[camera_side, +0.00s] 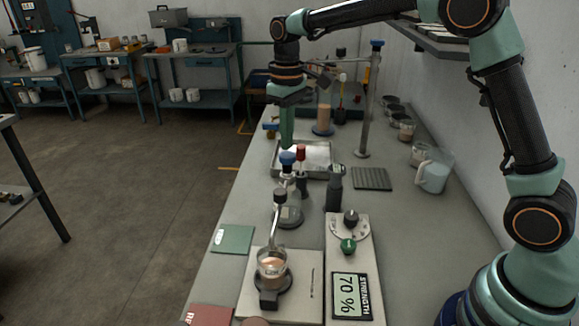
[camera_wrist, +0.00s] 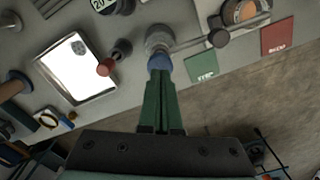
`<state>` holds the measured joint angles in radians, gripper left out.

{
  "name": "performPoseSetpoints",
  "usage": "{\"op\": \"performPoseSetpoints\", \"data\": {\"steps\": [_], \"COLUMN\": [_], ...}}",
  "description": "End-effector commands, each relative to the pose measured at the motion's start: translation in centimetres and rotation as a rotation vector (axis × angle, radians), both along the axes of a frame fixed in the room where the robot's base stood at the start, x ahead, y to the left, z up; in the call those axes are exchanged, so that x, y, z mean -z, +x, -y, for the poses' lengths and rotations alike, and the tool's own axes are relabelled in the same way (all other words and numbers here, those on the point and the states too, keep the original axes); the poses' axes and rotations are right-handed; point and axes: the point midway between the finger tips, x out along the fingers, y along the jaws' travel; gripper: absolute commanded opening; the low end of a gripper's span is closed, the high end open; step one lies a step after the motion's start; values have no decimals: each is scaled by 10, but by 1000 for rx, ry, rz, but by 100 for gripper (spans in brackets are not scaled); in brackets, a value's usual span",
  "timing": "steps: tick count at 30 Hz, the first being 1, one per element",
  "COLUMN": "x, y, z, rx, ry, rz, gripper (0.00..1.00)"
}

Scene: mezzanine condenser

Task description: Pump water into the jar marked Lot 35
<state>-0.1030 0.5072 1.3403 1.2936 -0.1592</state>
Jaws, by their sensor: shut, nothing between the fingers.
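A glass jar (camera_side: 272,266) with pinkish-tan contents stands at the near end of the bench under a slanted spout arm; its label is too small to read. It also shows at the top right edge of the wrist view (camera_wrist: 238,12). A blue-topped pump head (camera_side: 287,158) stands farther back, seen also in the wrist view (camera_wrist: 158,62). My gripper (camera_side: 287,146) points down with its green fingers together and empty, tips right at the blue top. In the wrist view the fingertips (camera_wrist: 160,74) overlap it; I cannot tell whether they touch.
A red knob (camera_side: 301,152) stands close beside the blue top. A control panel (camera_side: 350,255) reads 70 %. A jug (camera_side: 435,172) and several cups line the wall side. A green card (camera_side: 233,239) lies left.

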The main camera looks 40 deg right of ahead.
Motion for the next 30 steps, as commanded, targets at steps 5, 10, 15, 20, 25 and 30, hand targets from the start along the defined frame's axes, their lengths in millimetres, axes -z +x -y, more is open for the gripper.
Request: {"op": "performPoseSetpoints", "data": {"steps": [5,10,15,20,25,30], "x": [5,10,15,19,24,28], "y": [0,0,0,0,0,0], "z": [0,0,0,0,0,0], "rx": [0,0,0,0,0,0], "ry": [0,0,0,-1,-1,-1], "rz": [0,-1,-1,-2,-2,-2], "gripper": [0,0,0,0,0,0]}}
